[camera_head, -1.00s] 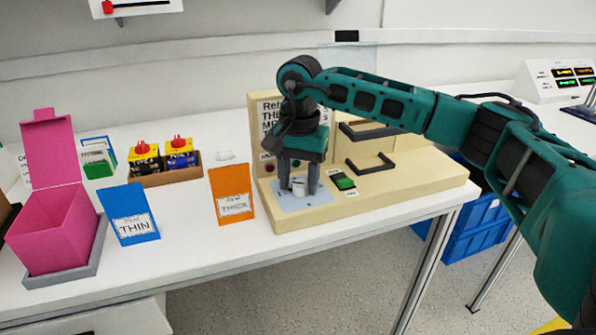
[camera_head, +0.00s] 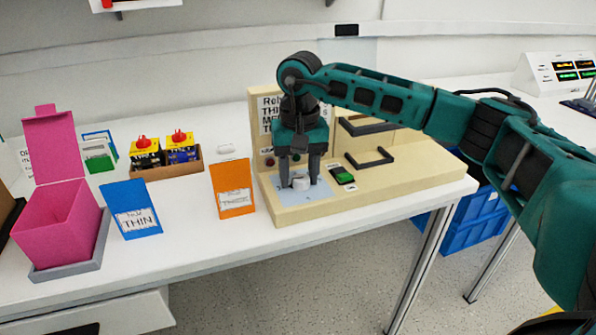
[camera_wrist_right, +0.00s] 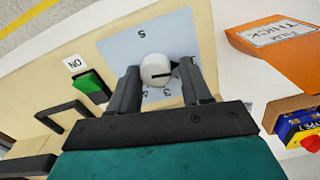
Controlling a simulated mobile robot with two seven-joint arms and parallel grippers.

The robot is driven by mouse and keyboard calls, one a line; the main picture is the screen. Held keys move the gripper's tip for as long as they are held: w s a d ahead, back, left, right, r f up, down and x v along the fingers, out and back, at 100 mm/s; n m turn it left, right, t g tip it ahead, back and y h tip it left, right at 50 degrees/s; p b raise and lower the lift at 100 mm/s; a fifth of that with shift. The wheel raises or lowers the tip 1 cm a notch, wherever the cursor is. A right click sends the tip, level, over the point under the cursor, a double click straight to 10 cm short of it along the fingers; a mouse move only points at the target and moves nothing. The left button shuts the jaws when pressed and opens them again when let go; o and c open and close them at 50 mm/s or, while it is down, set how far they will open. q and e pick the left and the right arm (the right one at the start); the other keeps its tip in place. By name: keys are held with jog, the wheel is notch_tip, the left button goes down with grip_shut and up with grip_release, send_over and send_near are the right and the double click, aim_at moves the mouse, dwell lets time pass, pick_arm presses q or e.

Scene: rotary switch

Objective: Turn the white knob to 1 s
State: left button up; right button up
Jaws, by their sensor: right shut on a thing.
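The white knob (camera_head: 301,184) stands on a light blue dial plate (camera_head: 318,192) at the front of a cream panel unit. My right gripper (camera_head: 299,180) points down with one finger on each side of the knob and is shut on it. In the right wrist view the knob (camera_wrist_right: 156,68) sits between the dark fingers, with a black mark on its right side. A 5 and what looks like a 3 show on the plate (camera_wrist_right: 120,48); other markings are hidden or too small to read. My left gripper is not in view.
A green ON switch (camera_head: 343,176) and dark handles (camera_head: 370,159) are right of the knob. An orange THICK card (camera_head: 232,190) stands close on its left. Farther left are a blue THIN card (camera_head: 131,210) and a pink box (camera_head: 58,225).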

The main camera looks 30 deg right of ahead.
aim_at(302, 178)
jog(key=shift+s+d, duration=0.1)
jog(key=shift+d, duration=0.3)
jog(key=o, duration=0.8)
jog(key=shift+s+d, duration=0.1)
jog(key=shift+o, duration=0.2)
jog(key=shift+a, duration=0.25)
jog(key=shift+r, duration=0.25)
notch_tip(302, 178, up, 12)
jog(key=p, duration=0.2)
jog(key=shift+r, duration=0.2)
